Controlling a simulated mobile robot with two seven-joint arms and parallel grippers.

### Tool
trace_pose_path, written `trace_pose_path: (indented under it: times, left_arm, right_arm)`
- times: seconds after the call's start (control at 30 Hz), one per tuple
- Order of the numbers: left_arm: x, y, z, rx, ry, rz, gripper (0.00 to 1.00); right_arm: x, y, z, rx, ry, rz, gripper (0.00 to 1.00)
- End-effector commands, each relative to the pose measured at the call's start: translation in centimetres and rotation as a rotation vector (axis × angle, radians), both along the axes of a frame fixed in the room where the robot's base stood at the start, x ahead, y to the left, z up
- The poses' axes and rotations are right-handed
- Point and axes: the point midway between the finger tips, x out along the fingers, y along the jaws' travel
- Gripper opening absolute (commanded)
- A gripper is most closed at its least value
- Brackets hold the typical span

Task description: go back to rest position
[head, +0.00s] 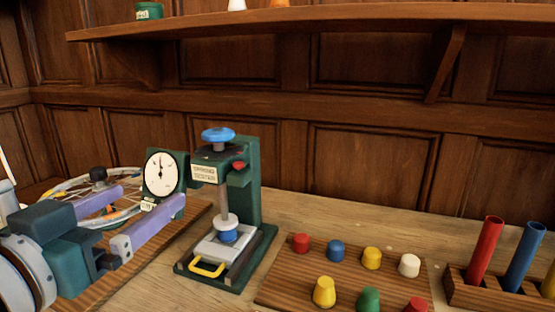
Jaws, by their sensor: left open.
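My left gripper (150,199) comes in from the left edge. Its two pale purple fingers stand apart and nothing shows between them. The fingertips are in front of the dial gauge (161,173) and left of the green press (247,172); I cannot tell whether they touch anything. My right gripper is not in view.
The press has a blue knob and a blue piece (228,236) under its ram. A spoked wheel (75,184) lies behind my gripper. A board (330,283) with several coloured pegs and a rack (470,294) of tubes stand right. A shelf (290,22) runs above.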

Motion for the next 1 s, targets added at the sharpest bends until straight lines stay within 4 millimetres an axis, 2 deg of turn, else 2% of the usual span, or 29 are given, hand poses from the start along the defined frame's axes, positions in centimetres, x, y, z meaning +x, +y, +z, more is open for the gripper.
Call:
trace_pose_path:
  times: [0.17, 0.37, 0.47, 0.57, 0.7, 0.8, 0.83, 1.0]
  left_arm:
    - [-2.4, 0.1, -2.8, 0.038, 0.171, 0.03, 1.0]
    - [-6.5, 0.4, -6.2, 0.092, 0.403, 0.059, 1.0]
    - [-9.7, 0.6, -8.0, 0.126, 0.554, 0.07, 1.0]
    - [-14.0, 0.9, -9.5, 0.163, 0.73, 0.075, 1.0]
    - [-21.1, 1.4, -10.7, 0.215, 0.994, 0.069, 1.0]
    - [-26.3, 1.7, -10.7, 0.247, 1.174, 0.054, 1.0]
    - [-25.8, 1.8, -8.3, 0.249, 1.164, 0.054, 1.0]
    - [-25.5, 1.8, -2.4, 0.249, 1.158, 0.055, 1.0]
  right_arm:
    - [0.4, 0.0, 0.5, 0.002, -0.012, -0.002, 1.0]
    - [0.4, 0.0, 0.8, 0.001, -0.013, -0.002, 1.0]
    - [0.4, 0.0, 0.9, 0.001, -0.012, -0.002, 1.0]
    - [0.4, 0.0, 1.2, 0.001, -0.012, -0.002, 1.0]
    - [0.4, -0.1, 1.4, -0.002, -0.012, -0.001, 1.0]
    - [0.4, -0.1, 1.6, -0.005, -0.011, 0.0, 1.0]
    - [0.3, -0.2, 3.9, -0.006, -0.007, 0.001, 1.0]
    - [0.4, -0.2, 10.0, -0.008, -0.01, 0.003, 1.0]
